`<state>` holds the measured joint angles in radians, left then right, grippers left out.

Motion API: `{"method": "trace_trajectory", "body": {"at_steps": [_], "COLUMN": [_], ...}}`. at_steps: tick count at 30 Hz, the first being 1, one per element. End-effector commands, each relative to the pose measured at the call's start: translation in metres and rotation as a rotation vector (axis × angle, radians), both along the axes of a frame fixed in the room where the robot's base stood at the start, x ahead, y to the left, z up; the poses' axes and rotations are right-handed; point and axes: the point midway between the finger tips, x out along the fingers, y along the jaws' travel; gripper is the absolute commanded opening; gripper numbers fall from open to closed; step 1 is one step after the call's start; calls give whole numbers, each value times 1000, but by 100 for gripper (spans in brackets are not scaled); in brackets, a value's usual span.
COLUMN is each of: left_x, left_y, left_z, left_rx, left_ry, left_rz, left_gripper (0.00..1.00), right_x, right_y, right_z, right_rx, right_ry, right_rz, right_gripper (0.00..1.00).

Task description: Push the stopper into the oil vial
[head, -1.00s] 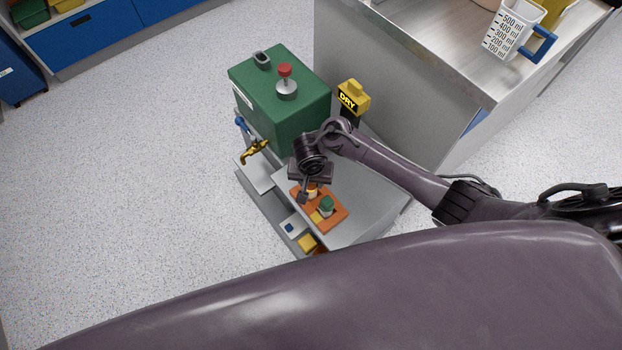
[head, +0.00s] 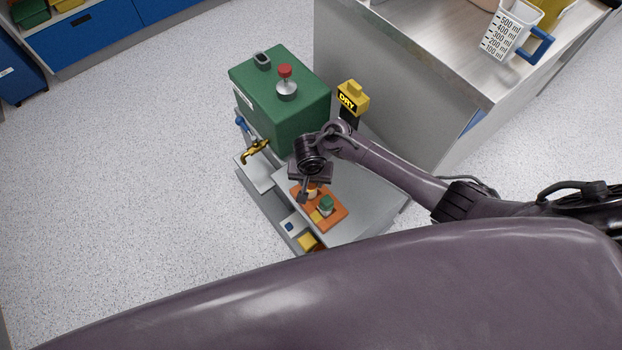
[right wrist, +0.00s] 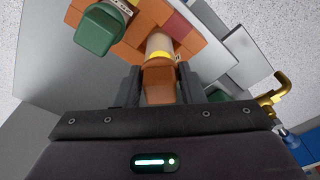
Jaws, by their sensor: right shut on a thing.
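My right gripper (head: 303,195) is over the orange tray (head: 334,217) in the head view, pointing down. In the right wrist view its two fingers (right wrist: 160,86) are on either side of an orange-brown stopper (right wrist: 159,82) and are shut on it. The stopper is in line with a pale vial (right wrist: 160,44) with a yellow band, which stands in the orange tray. I cannot tell how deep the stopper sits in the vial's mouth. A second vial with a green cap (right wrist: 97,30) stands beside it; the green cap (head: 326,202) also shows in the head view. My left gripper is not in view.
A green box (head: 285,112) with a red-topped knob stands behind the tray. A brass tap (head: 255,151) is at its left, and a yellow-topped "DRY" post (head: 352,97) at its right. A steel-topped bench (head: 440,60) stands behind. Grey surface is bare right of the tray.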

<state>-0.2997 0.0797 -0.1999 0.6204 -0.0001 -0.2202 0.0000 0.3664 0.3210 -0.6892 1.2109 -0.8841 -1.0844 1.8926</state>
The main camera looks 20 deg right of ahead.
Motion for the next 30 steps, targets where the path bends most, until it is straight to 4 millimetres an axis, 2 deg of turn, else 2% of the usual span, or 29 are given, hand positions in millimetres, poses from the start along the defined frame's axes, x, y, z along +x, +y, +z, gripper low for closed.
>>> {"method": "trace_trajectory", "body": {"at_steps": [17, 18, 22, 23, 30], "left_x": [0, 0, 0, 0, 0], "left_y": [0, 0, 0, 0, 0], "left_z": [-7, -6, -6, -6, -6], "left_rx": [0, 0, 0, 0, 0], "left_ry": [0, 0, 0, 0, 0], "left_rz": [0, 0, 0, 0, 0], "left_gripper": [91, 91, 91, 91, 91], "right_x": [0, 0, 0, 0, 0], "right_y": [0, 0, 0, 0, 0], "right_z": [-11, -10, -10, -10, -9], "right_rx": [0, 0, 0, 0, 0], "right_ry": [0, 0, 0, 0, 0], "right_rz": [0, 0, 0, 0, 0], "right_gripper": [12, 40, 57, 60, 60]}}
